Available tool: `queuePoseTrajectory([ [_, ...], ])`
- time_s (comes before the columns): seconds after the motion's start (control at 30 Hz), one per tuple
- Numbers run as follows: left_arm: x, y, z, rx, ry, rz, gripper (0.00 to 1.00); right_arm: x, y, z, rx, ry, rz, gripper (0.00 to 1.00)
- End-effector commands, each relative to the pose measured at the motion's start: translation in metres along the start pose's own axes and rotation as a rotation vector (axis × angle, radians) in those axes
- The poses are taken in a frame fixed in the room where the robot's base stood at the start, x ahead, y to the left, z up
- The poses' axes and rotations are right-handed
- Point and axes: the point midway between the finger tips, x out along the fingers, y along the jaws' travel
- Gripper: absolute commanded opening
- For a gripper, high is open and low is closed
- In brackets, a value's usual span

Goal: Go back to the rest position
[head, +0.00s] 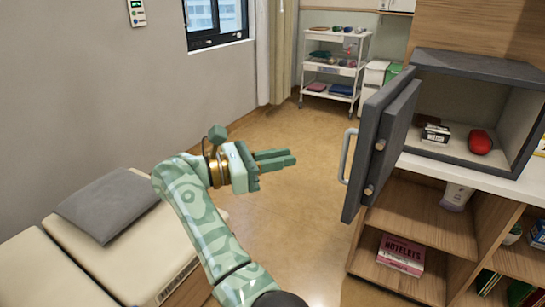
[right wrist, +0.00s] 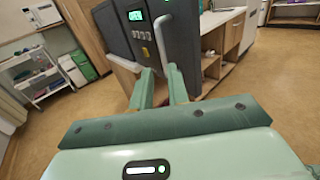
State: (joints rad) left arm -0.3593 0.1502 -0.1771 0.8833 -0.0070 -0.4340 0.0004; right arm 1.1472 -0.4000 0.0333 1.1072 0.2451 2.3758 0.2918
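My right gripper (head: 292,157) is in the middle of the head view, reaching right over the floor. In the right wrist view its two green fingers (right wrist: 161,78) stand apart with nothing between them. The grey safe (head: 478,66) is at the right, and its door (head: 378,150) stands open. The door's handle (head: 346,155) is right of my fingertips in the head view, with a gap between. In the right wrist view the handle (right wrist: 162,42) and the door's keypad (right wrist: 140,32) show beyond the fingers. My left gripper is in neither view.
In the safe are a small box (head: 435,133) and a red object (head: 480,141). Below are wooden shelves with a pink box (head: 401,254). A bed with a grey pillow (head: 107,204) is at the left. A white trolley (head: 333,70) stands at the back. The floor between is clear.

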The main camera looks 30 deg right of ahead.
Motion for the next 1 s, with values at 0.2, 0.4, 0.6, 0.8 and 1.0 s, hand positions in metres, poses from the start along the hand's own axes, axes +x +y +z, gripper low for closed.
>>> queuePoseTrajectory([
  [0.2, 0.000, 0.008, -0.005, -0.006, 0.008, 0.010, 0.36, 0.002, -0.001, 0.000, 0.001, 0.001, -0.003, 0.17],
  [0.4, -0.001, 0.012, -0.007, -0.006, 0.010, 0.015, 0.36, 0.002, -0.001, 0.000, 0.001, 0.000, -0.003, 0.17],
  [0.6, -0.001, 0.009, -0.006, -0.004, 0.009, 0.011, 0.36, 0.002, -0.001, 0.000, 0.000, 0.000, -0.003, 0.17],
  [0.8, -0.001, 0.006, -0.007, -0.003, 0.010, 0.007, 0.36, -0.001, 0.008, 0.028, -0.120, -0.151, 0.037, 0.17],
  [1.0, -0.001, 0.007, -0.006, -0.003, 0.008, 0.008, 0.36, -0.048, 0.060, 0.098, -0.539, -0.759, 0.134, 0.17],
])
